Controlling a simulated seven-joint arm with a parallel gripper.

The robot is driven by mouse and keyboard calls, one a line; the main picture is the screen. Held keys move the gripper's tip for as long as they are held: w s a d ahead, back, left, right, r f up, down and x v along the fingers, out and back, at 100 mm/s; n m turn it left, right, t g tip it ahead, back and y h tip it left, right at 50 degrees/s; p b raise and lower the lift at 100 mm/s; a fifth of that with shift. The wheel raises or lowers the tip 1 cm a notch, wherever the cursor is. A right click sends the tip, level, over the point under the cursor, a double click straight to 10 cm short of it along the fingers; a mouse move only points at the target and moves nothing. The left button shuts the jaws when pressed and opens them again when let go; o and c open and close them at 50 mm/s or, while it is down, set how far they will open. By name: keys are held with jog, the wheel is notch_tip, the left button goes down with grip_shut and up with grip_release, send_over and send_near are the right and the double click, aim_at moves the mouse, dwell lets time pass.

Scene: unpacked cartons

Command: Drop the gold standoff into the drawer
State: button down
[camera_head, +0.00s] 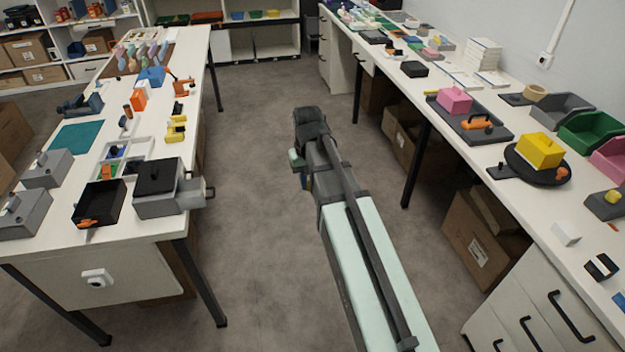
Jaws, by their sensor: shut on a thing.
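My gripper (298,160) is at the far end of my arm, over the floor of the aisle between the two tables. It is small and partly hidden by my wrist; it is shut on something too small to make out. I cannot pick out the gold standoff by its look. A small grey drawer box (160,205) with a black tray on top stands at the near right corner of the left table. Its drawer (194,194), with a dark handle, sticks out on the right side. My gripper is right of it and apart from it.
An open black bin (99,203) stands left of the drawer box. Grey boxes (48,168) stand farther left. The right table (520,218) holds a yellow block (540,150), bins and trays. Cartons (483,240) lie under it. The aisle floor (258,240) is clear.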

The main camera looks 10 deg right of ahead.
jog(key=w+a+r+n, duration=0.1)
jog(key=a+n, duration=0.1)
jog(key=a, duration=0.9)
jog(key=w+a+r+n, duration=0.1)
jog(key=w+a+n, duration=0.1)
jog(key=a, duration=0.9)
jog(key=w+a+r+n, duration=0.2)
jog(key=a, duration=0.9)
jog(key=shift+w+n, duration=0.15)
jog(key=shift+n, duration=0.15)
jog(key=w+a+r+n, duration=0.1)
jog(key=w+a+n, duration=0.25)
jog(key=n, duration=0.75)
jog(key=shift+w+d+f, duration=0.15)
jog(key=shift+f, duration=0.85)
jog(key=shift+w+d+f, duration=0.1)
jog(key=shift+f, duration=0.85)
jog(key=shift+w+d+f, duration=0.15)
jog(key=shift+f, duration=0.85)
